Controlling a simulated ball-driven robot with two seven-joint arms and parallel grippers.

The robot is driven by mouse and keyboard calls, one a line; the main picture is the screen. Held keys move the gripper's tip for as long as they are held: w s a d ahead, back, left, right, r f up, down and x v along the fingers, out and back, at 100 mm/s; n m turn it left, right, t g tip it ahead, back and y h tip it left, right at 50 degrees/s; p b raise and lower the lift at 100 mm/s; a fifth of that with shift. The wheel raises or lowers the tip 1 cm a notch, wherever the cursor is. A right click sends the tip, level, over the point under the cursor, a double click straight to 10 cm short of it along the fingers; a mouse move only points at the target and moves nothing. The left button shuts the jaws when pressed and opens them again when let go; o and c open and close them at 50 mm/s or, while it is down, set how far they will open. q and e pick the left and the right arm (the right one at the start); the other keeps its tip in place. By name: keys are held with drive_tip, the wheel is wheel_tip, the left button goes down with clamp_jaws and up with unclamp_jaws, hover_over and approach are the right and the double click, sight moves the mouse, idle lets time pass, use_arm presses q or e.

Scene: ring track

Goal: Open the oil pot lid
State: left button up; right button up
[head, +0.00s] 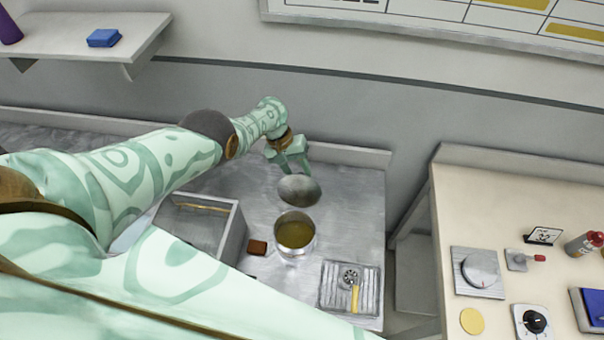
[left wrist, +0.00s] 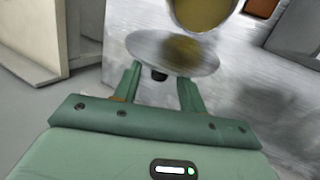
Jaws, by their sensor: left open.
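The oil pot (head: 295,248) is a metal pot with yellow-brown oil showing in its open mouth; part of it is at the top of the left wrist view (left wrist: 202,14). Its round grey lid (head: 299,189) is off the mouth, on the far side of the pot, and looks tilted. In the left wrist view the lid (left wrist: 150,50) has a brownish reflection and a dark knob (left wrist: 159,75) on the gripper side. My left gripper (head: 289,163) is open behind the lid, its fingers either side of the knob. I cannot tell whether they touch the lid. My right gripper is out of view.
A grey bin (head: 236,235) stands left of the pot, with a small brown block (head: 257,247) between them. A drain plate (head: 335,288) with a yellow-handled tool (head: 354,294) lies in front. A cream table (head: 440,205) with dials stands right, across a gap.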

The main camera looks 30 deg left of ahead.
use_arm(q)
drive_tip(key=p+v, duration=0.6)
drive_tip(key=v, duration=0.5)
drive_tip(key=shift+r, duration=0.1)
